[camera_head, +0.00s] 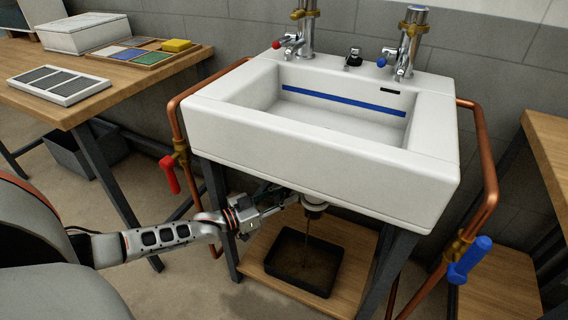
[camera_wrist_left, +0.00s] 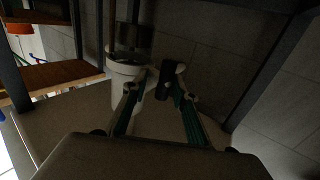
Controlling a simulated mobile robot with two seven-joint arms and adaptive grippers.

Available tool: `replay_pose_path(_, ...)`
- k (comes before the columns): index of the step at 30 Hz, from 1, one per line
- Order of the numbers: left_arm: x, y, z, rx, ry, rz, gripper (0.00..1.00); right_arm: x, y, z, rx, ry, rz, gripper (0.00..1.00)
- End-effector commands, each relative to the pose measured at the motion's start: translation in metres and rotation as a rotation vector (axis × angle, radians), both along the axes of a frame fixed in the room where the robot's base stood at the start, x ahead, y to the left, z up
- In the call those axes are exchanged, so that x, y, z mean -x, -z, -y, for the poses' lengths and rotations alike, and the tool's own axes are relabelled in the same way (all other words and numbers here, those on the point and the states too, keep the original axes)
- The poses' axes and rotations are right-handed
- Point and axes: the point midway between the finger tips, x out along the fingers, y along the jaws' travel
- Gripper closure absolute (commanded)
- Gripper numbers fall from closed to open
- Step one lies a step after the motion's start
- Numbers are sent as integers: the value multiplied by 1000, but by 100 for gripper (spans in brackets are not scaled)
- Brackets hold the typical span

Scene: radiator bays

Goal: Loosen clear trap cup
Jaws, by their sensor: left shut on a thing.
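The white sink (camera_head: 300,140) has a drain trap (camera_head: 315,208) hanging under it, and the clear trap cup is its lower part. In the left wrist view the trap shows as a white body (camera_wrist_left: 124,80) with the dark, see-through cup (camera_wrist_left: 130,38). My left gripper (camera_head: 290,198) reaches under the sink from the left and is shut at the trap cup. A thin brown stream falls from the trap. My right gripper is out of view.
A black tray (camera_head: 275,262) with brown water stands on the wooden shelf (camera_head: 345,245) below. Copper pipes with a red handle (camera_head: 170,175) and a blue handle (camera_head: 470,260) flank the sink. Dark stand legs (camera_head: 220,215) limit room beside my arm. A workbench (camera_head: 130,80) stands left.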

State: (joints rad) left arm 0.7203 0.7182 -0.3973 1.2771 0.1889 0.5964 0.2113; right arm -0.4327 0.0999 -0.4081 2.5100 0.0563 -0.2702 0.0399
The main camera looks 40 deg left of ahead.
Motion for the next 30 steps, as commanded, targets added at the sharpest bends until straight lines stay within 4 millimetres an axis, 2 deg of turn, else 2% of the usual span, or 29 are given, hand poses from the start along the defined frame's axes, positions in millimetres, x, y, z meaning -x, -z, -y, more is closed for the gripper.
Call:
replay_pose_path(1,-10,-11,-4,1,-12,13,100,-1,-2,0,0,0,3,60)
replay_pose_path(5,-10,-11,-3,3,-13,14,100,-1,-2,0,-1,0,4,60)
replay_pose_path(6,-10,-11,-3,3,-13,14,65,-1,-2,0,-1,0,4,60)
replay_pose_path(21,-8,-13,-5,0,-10,18,65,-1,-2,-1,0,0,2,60)
replay_pose_path(25,4,-12,-8,1,-9,16,65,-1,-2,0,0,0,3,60)
replay_pose_path(30,31,-7,-12,2,-4,9,65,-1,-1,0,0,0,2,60)
